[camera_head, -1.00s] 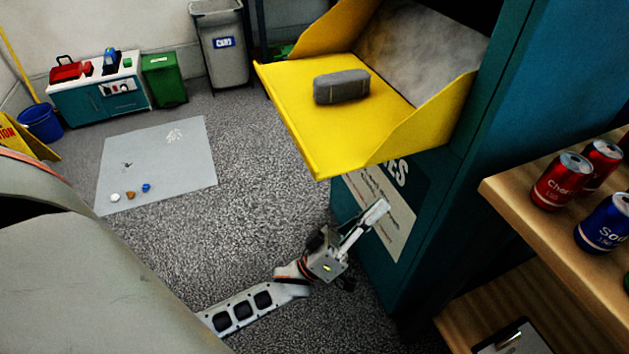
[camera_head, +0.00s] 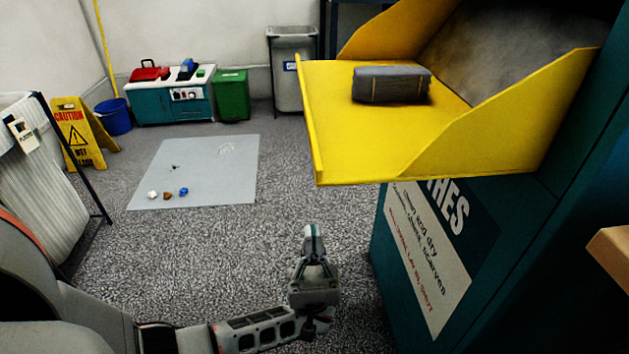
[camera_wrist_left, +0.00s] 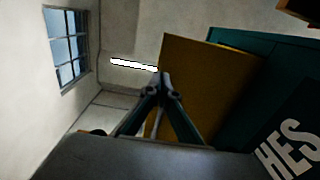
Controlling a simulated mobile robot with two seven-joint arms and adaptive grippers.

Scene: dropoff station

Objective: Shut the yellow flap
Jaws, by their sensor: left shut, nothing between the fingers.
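The yellow flap (camera_head: 330,115) hangs open from the teal clothes bin (camera_head: 400,260), with side walls rising toward the opening. A grey folded bundle (camera_head: 391,85) lies on the flap. My left gripper (camera_head: 309,232) is below the flap, a little left of its front edge in the picture, with its fingers pointing up. It is shut and empty, apart from the flap. In the left wrist view, the flap's underside (camera_wrist_left: 205,85) shows beyond the closed fingers (camera_wrist_left: 163,80). My right gripper is in neither current view.
A wooden shelf edge (camera_head: 612,255) is at the far right. A grey mat (camera_head: 205,165) with small items lies on the floor. A yellow caution sign (camera_head: 80,135), blue bucket (camera_head: 114,115) and green bin (camera_head: 231,95) stand at the back. Carpet between mat and clothes bin is clear.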

